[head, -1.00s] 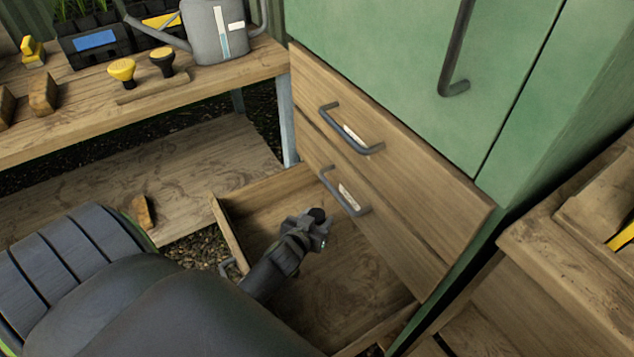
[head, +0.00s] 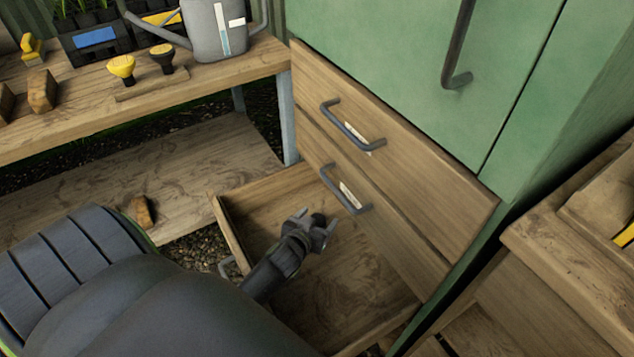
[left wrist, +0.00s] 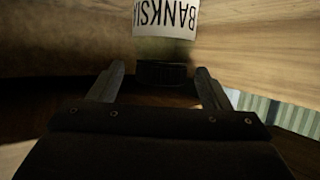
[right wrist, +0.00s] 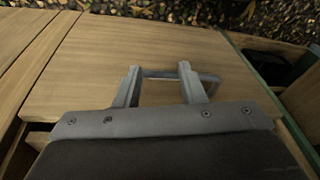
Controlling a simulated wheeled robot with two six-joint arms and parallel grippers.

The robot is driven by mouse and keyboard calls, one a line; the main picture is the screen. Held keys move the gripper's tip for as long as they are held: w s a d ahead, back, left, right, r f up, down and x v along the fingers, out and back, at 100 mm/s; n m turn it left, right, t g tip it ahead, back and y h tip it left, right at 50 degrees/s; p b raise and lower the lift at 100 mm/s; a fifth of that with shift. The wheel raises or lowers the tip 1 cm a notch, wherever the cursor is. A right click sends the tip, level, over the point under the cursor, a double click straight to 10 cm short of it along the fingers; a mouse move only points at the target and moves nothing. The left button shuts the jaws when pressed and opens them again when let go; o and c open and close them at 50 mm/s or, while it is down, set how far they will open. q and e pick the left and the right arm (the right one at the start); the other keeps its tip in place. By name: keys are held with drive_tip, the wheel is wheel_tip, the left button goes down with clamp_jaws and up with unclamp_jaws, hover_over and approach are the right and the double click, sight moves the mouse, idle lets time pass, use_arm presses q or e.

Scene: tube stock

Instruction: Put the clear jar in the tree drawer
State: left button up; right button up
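The lowest drawer of the green cabinet is pulled open, and its bare wooden floor (head: 345,290) shows. My left gripper (head: 316,221) is inside the drawer, fingers spread. A dark round lid (head: 318,218) shows between the fingertips. In the left wrist view the clear jar (left wrist: 165,47), with a white label reading "BANKSIA" upside down and a dark lid, is just beyond the open fingers (left wrist: 158,88). The jar's base is out of frame. In the right wrist view my right gripper (right wrist: 160,78) is open at a grey handle (right wrist: 165,74) on a wooden front.
Two closed drawers with grey handles (head: 350,130) and small unreadable labels sit above the open one. A potting bench (head: 60,120) with a watering can (head: 215,35) stands at left. A wooden unit (head: 560,240) stands close on the right.

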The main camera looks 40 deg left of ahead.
use_arm(q)
drive_tip(key=shift+s+f, duration=0.1)
drive_tip(key=shift+f, duration=0.05)
drive_tip(key=shift+r, duration=0.2)
drive_tip(key=shift+r+p, duration=0.65)
drive_tip(key=shift+p, duration=0.25)
drive_tip(key=p+v, duration=0.1)
drive_tip(key=v, duration=0.6)
drive_tip(key=shift+s, duration=0.15)
use_arm(e)
drive_tip(key=f, duration=0.1)
drive_tip(key=s+f+g, duration=0.1)
drive_tip(key=s+d+f, duration=0.1)
drive_tip(key=shift+f+g+h, duration=0.1)
drive_tip(key=shift+g+h, duration=0.2)
drive_tip(key=shift+g, duration=0.1)
use_arm(q)
drive_tip(key=shift+p, duration=0.3)
